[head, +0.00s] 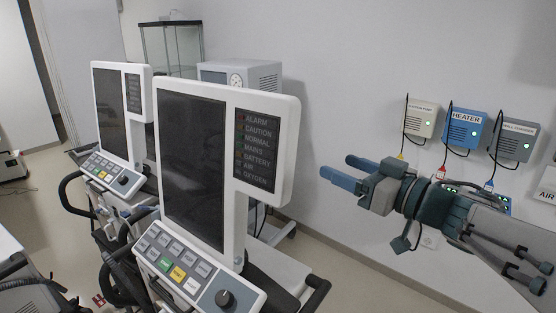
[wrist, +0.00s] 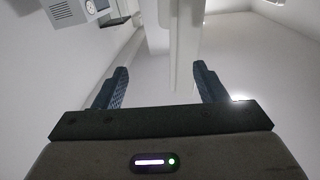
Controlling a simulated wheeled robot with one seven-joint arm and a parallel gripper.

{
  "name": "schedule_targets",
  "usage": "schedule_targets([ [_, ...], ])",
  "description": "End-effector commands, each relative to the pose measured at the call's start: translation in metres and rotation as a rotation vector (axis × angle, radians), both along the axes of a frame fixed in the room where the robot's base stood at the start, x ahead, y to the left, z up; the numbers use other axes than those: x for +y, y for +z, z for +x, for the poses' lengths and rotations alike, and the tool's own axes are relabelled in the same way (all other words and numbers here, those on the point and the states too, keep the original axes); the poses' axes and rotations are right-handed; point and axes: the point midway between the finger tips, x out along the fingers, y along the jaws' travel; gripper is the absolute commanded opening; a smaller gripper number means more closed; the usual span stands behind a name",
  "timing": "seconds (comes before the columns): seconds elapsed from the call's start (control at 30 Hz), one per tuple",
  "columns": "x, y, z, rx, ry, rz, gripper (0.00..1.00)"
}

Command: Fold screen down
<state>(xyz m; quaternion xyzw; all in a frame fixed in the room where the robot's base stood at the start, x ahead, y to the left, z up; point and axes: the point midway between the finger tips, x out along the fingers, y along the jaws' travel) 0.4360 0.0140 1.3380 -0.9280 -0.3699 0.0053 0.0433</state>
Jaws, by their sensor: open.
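The near ventilator's screen (head: 194,165) stands upright in a white frame above its button panel (head: 172,262). A second ventilator's screen (head: 111,112) stands upright behind it to the left. My gripper (head: 338,167) is open and empty in the head view, to the right of the near screen, with its fingers pointing left toward it. A gap shows between the fingertips and the screen frame in that picture. In the wrist view my gripper (wrist: 160,85) has its fingers wide apart. A pale upright shape (wrist: 187,50) shows beyond them; I cannot tell whether it is the screen's edge.
A grey box with a dial (head: 240,76) stands behind the screens and also shows in the wrist view (wrist: 72,10). A blue heater box (head: 464,128) and other cabled boxes hang on the right wall. A glass cabinet (head: 172,50) stands at the back.

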Motion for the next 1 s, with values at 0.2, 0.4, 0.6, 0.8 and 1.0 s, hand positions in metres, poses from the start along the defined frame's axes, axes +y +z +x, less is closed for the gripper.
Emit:
schedule_targets([
  [0.2,0.01,-0.007,-0.019,0.051,0.143,0.019,0.65],
  [0.4,0.026,-0.007,-0.011,0.06,0.162,0.021,0.65],
  [0.6,0.058,-0.006,0.014,0.06,0.162,0.021,0.65],
  [0.8,0.091,-0.006,0.04,0.058,0.161,0.02,0.65],
  [1.0,0.113,-0.007,0.057,0.057,0.159,0.02,0.65],
])
